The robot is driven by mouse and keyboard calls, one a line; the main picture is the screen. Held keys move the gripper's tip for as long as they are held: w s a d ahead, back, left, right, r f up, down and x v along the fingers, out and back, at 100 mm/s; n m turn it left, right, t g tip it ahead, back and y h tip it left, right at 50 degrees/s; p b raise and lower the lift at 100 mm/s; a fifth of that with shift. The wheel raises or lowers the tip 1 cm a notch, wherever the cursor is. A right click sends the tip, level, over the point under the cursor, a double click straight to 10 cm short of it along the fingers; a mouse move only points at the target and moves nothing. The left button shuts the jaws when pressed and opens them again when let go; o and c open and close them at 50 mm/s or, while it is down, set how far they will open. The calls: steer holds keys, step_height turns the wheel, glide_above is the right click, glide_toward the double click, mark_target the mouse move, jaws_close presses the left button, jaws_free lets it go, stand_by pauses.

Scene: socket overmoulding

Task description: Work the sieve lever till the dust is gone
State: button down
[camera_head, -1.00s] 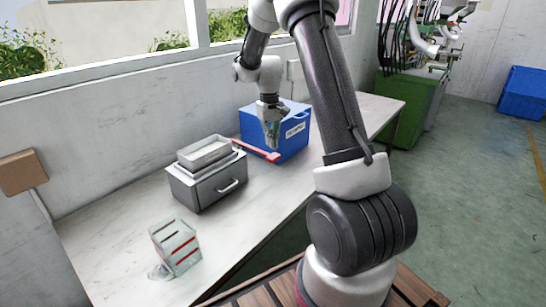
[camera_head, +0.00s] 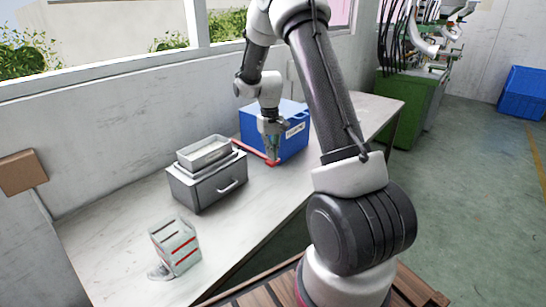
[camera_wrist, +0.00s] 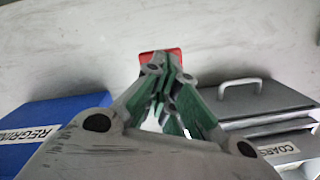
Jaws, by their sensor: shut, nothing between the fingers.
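The sieve is a grey box with a drawer (camera_head: 222,188) and a shallow pale tray (camera_head: 205,152) on top. I cannot make out whether dust lies in the tray. A red lever (camera_head: 255,155) reaches from the sieve's right side toward the blue bin. My gripper (camera_head: 272,157) points down at the lever's outer end, shut and empty. In the wrist view my fingertips (camera_wrist: 160,72) are together beside or against the lever's red end (camera_wrist: 161,54); contact is unclear. The drawer handle (camera_wrist: 240,84) shows to the right, above a label starting "COARS".
A blue bin (camera_head: 290,146) labelled "REGRIN…", the rest cut off, stands close behind my gripper. A clear slotted container with red stripes (camera_head: 176,246) stands at the front left of the white table (camera_head: 120,215). The table in front of the lever is clear.

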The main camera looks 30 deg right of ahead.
step_height(320, 180, down, 2)
steer(key=shift+f, duration=0.15)
stand_by(0.3)
steer(key=w, duration=0.1)
steer(key=w+r, duration=0.1)
steer(key=w, duration=0.1)
steer(key=shift+d, duration=0.1)
step_height(320, 180, up, 12)
steer(key=w, duration=0.1)
stand_by(0.6)
steer(key=shift+w+f, duration=0.1)
stand_by(1.0)
